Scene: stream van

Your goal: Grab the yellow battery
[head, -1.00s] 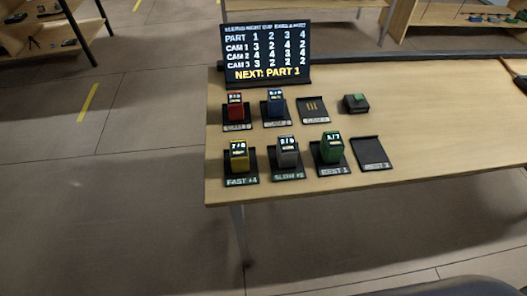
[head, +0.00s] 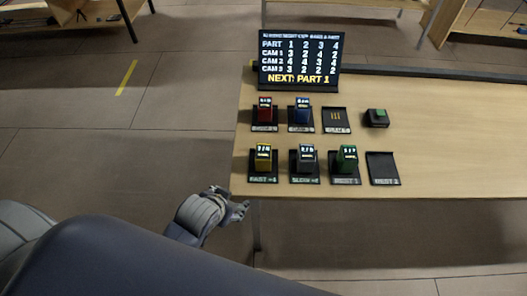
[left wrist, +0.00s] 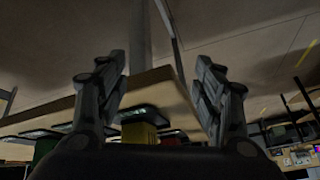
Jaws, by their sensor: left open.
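The yellow battery (head: 263,158) stands upright on a black dock at the front left of the table (head: 440,180). It also shows in the left wrist view (left wrist: 138,133), low between my open fingers and beyond them. My left gripper (head: 240,207) is open and empty just off the table's front left corner, apart from the battery. In the left wrist view the open fingers (left wrist: 160,85) frame the table edge. My right gripper is not in view.
A grey battery (head: 306,157) and a green battery (head: 346,157) stand to the right. Red (head: 265,112) and blue (head: 301,111) batteries stand behind. An empty dock (head: 383,168), a black box with a green top (head: 376,118) and a sign (head: 299,60) are also there.

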